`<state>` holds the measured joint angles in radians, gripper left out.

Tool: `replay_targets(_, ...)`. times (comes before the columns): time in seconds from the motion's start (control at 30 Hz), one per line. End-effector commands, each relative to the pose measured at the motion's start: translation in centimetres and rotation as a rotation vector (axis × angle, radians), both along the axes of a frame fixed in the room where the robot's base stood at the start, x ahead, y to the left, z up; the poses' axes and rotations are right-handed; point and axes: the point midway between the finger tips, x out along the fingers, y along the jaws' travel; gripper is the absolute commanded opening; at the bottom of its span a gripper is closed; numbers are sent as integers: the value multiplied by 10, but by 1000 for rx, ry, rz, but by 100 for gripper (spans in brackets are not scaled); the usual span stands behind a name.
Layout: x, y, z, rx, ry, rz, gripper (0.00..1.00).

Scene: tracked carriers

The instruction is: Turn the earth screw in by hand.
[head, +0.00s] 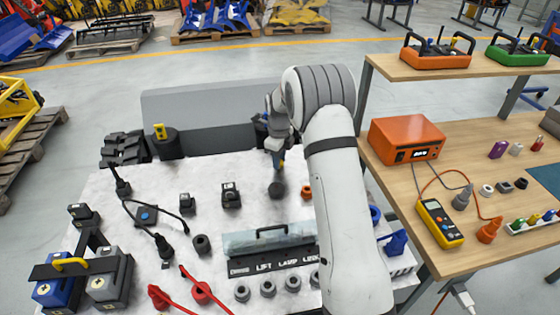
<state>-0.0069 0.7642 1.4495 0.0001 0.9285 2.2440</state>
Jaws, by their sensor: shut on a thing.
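A white panel (130,195) with several fittings lies in front of me. My gripper (278,174) points down over its upper right part, under my white arm. It is shut on a small dark piece, which looks like the earth screw's dark round head (277,189), at the panel's surface. The screw's thread and its seat are hidden, so I cannot tell how deep it sits. A clear cover with a black handle (268,240) is just below the gripper, over a black strip lettered "LIFT LAMP LOCK". My forearm hides part of the panel to the right.
Red clamps (201,292), a black cable (140,215) and round sockets (268,288) are on the panel's lower part. An orange ring (306,192) lies close right of the screw. A wooden bench (440,170) with an orange box (405,140) and yellow meter (440,222) stands right.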

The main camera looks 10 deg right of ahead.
Motion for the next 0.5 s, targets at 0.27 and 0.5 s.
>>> replay_targets(0.27, 1, 0, 2, 0, -3, -291, 10)
replay_targets(0.5, 1, 0, 2, 0, -4, -315, 10)
